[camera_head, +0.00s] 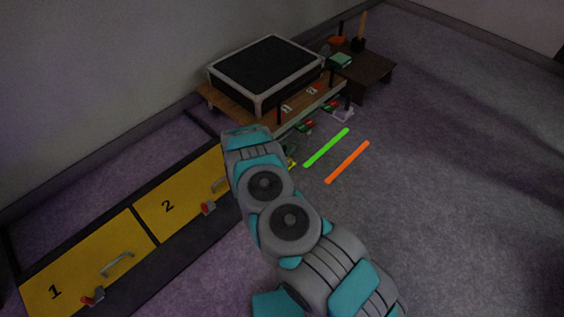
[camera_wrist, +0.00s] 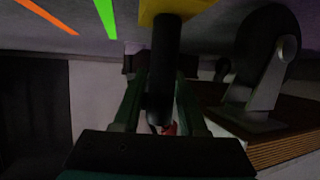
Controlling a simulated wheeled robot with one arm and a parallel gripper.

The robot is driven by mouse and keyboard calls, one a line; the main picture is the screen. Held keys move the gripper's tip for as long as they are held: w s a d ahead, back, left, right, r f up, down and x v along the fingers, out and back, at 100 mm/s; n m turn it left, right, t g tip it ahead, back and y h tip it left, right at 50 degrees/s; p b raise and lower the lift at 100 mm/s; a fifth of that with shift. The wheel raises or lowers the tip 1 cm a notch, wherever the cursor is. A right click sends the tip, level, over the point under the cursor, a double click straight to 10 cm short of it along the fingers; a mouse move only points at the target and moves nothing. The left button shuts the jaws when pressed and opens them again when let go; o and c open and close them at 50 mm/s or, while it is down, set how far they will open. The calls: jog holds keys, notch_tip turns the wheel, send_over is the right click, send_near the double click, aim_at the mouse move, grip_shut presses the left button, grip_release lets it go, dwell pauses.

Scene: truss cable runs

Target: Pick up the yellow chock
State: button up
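The yellow chock (camera_wrist: 172,10) shows at the top centre of the wrist view, cut off by the picture edge. A dark round bar (camera_wrist: 166,50), which looks like its handle, runs from it down between the fingers of my gripper (camera_wrist: 163,85). The fingers lie close along both sides of the bar. I cannot tell whether they press on it. In the head view only a small yellow bit (camera_head: 291,163), likely the chock, shows beside my arm. My arm hides the gripper there.
A black wheel (camera_wrist: 265,50) stands close on the right by a wooden platform (camera_wrist: 285,140). The platform (camera_head: 222,103) carries a black case (camera_head: 265,70). Green (camera_head: 327,147) and orange (camera_head: 347,162) strips lie on open floor. Yellow numbered panels (camera_head: 175,205) line the left.

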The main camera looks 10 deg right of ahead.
grip_shut()
dwell(1.0)
